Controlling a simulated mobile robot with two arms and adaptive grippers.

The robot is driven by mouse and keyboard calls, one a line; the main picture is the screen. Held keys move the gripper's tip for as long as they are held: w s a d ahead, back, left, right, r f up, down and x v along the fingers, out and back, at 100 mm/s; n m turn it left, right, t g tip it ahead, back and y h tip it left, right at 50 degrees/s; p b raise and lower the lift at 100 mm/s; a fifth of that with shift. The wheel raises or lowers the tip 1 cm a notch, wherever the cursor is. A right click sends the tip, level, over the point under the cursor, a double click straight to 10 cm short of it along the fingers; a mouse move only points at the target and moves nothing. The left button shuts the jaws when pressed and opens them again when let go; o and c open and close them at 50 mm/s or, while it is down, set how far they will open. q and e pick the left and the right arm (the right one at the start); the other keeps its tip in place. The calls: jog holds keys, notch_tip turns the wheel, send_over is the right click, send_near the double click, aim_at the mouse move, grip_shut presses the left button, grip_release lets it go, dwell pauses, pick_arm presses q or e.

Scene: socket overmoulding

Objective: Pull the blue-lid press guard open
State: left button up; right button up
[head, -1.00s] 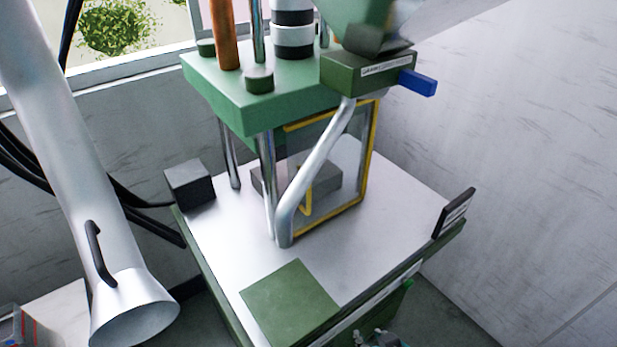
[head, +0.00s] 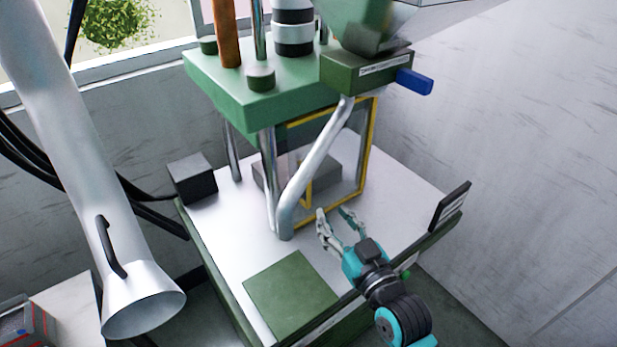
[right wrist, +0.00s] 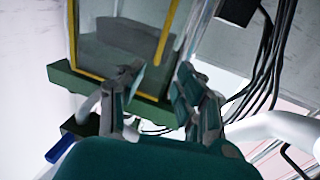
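The press guard (head: 369,150) is a clear panel in a yellow frame, standing upright at the front of the green press (head: 262,92), and looks shut. A yellow V-shaped piece (head: 307,192) shows at its lower left. A blue tab (head: 414,82) sticks out of the green block under the hopper. My right gripper (head: 333,212) is open and empty, just in front of the guard's lower edge; I cannot tell whether it touches. In the right wrist view, the open fingers (right wrist: 158,78) point towards the yellow frame (right wrist: 166,36). My left gripper is out of view.
A slanted metal pipe (head: 318,160) runs down in front of the guard's left part. A green pad (head: 291,295) lies on the white table (head: 222,240). A dark panel (head: 451,206) stands at the right edge. A large duct (head: 70,150) hangs at left.

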aim_at(310, 182)
jog(key=p+x, duration=0.1)
jog(key=x, duration=1.1)
jog(key=shift+w+a+p, duration=0.2)
jog(key=shift+w+p, duration=0.1)
grip_shut()
